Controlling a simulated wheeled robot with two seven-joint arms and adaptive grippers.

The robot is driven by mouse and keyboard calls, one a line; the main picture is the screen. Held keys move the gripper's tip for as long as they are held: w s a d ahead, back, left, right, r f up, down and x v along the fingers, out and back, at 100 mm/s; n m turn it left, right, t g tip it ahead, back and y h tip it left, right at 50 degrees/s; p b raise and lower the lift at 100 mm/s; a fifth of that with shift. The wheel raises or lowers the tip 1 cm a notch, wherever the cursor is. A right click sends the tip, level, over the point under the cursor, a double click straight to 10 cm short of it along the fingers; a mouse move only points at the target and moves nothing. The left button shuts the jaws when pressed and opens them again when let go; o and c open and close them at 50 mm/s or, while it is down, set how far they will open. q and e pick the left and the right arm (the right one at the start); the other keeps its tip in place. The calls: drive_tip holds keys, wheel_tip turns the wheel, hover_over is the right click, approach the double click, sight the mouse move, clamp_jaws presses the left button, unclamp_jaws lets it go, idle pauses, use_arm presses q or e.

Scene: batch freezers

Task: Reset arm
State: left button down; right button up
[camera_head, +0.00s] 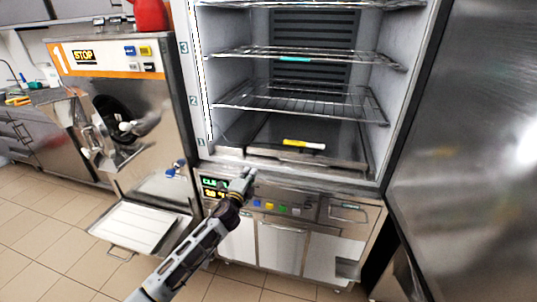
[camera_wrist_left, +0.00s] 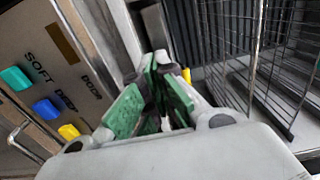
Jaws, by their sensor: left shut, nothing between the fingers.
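My left arm reaches up from the bottom of the head view. Its gripper (camera_head: 243,180) is in front of the lower front edge of the open freezer cabinet (camera_head: 196,90), just above the button panel. In the left wrist view the fingers (camera_wrist_left: 165,112) with green pads come together at the tips, and nothing shows held between them. My right gripper is in neither view.
The cabinet has wire shelves (camera_head: 300,102). A yellow and white item (camera_head: 303,144) lies on its floor and a teal item (camera_head: 295,59) on a shelf. The open door (camera_head: 465,150) fills the right. A batch freezer (camera_head: 150,170) with a front tray (camera_head: 135,228) stands left.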

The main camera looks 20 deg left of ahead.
use_arm(q)
drive_tip(key=shift+f, duration=0.1)
drive_tip(key=s+a+f+n+g, duration=0.2)
drive_tip(key=f, duration=0.9)
drive_tip(key=s+a+f+n+g, duration=0.2)
drive_tip(key=s+f, duration=0.1)
drive_tip(key=f, duration=0.8)
drive_tip(key=s+a+f+n+g+y, duration=0.1)
drive_tip(key=s+f+n+g, duration=0.1)
drive_tip(key=s+f, duration=0.7)
drive_tip(key=s+a+f+n+g, duration=0.1)
drive_tip(key=s+f+n+g, duration=0.3)
drive_tip(key=f, duration=0.9)
drive_tip(key=s+f+n+g, duration=0.1)
drive_tip(key=s+f, duration=0.6)
drive_tip(key=s, duration=0.8)
drive_tip(key=s+f+n+g, duration=0.2)
drive_tip(key=s+f, duration=0.6)
drive_tip(key=s, duration=0.6)
drive_tip(key=s+d+f+n+g, duration=0.1)
drive_tip(key=s+f, duration=0.6)
drive_tip(key=s, duration=0.8)
drive_tip(key=n+g, duration=0.1)
drive_tip(key=g, duration=0.1)
drive_tip(key=shift+s+f+g, duration=0.2)
drive_tip(key=shift+s+g, duration=0.1)
drive_tip(key=shift+g, duration=0.1)
